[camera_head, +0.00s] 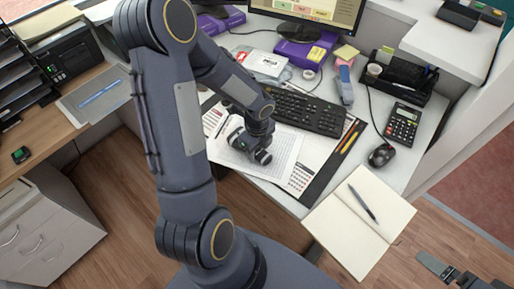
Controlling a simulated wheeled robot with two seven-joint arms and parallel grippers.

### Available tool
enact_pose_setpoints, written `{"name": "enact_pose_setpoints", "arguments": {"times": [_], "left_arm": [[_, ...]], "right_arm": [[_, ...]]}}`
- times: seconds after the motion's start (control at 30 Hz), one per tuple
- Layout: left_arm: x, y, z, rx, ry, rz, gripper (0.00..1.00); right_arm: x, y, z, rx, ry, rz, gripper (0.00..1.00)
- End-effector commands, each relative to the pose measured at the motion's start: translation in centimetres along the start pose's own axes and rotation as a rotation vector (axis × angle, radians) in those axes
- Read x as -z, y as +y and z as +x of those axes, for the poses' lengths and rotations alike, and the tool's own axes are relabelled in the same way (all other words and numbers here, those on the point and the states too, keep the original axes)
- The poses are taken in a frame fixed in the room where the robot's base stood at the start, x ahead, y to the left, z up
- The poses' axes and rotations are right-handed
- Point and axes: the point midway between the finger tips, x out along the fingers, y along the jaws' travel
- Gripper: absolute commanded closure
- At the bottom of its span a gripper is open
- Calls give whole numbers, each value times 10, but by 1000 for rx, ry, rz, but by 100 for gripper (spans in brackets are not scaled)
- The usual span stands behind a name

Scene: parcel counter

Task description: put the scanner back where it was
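My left arm comes down across the middle of the view, and its gripper (250,149) is low over a printed sheet on the white desk. Dark rounded parts show at its tip, and I cannot tell whether they are fingers or a held thing. A small black device with a green display (21,154) lies on the wooden counter at left. I cannot tell for sure which thing is the scanner. My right gripper (450,273) shows only partly at the bottom right edge, apart from the desk.
The keyboard (305,111), mouse (381,155), calculator (403,124) and black organizer (398,80) crowd the desk. An open notebook with a pen (359,217) is at the front edge.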

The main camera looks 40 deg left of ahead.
Motion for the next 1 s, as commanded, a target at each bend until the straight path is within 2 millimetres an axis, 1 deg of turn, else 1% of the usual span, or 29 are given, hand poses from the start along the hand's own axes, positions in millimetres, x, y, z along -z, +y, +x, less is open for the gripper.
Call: {"name": "enact_pose_setpoints", "arguments": {"times": [0.03,0.13,0.37,0.53,0.67,0.9,1.0], "left_arm": [[0,0,0,0,0,0,53],[0,0,-1,0,0,0,40],[0,0,-1,0,0,0,40],[0,-1,-11,3,-1,-1,40],[-1,-1,-35,5,-2,-2,40],[-1,-1,-87,5,-2,-1,40],[0,-1,-104,5,-2,-1,40]], "right_arm": [[0,0,0,0,0,0,0],[0,0,0,0,0,0,0],[0,0,0,0,0,0,0],[2,-2,-4,0,0,0,0],[4,-4,-9,0,0,0,0],[8,-7,-16,0,0,0,0],[9,-8,-17,0,0,0,0]]}}
